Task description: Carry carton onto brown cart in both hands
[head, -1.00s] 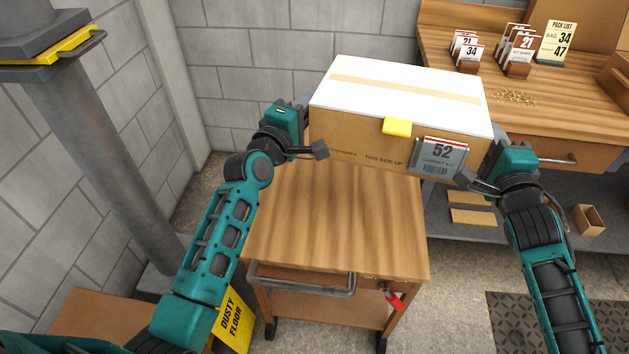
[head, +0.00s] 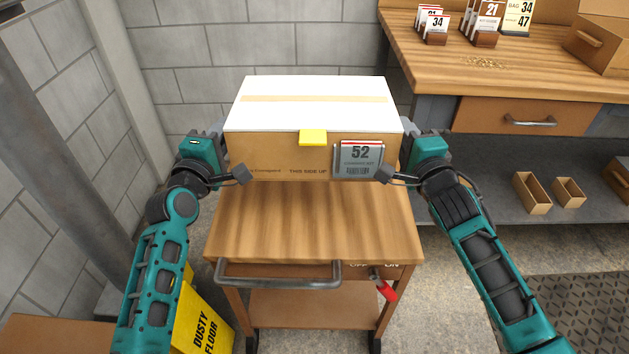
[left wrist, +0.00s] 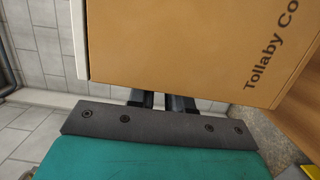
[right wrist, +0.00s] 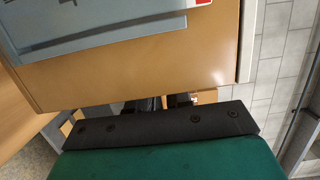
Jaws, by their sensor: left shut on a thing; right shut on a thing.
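The carton (head: 262,158) is a brown box with a white lid, a yellow tab and a "52" label on its front. My left gripper (head: 226,160) is shut on its left side and my right gripper (head: 402,160) is shut on its right side. The carton looks level, over the rear part of the brown cart (head: 310,225). I cannot tell whether its underside touches the cart top. The left wrist view shows the carton's side (left wrist: 190,50) close against the gripper. The right wrist view shows its other side (right wrist: 150,75). The fingertips are mostly hidden.
The cart has a grey front handle (head: 280,280) and a red switch (head: 387,290). A wooden workbench (head: 480,75) with cards stands at the right. A yellow floor sign (head: 203,320) is at the lower left. Block walls stand behind and left.

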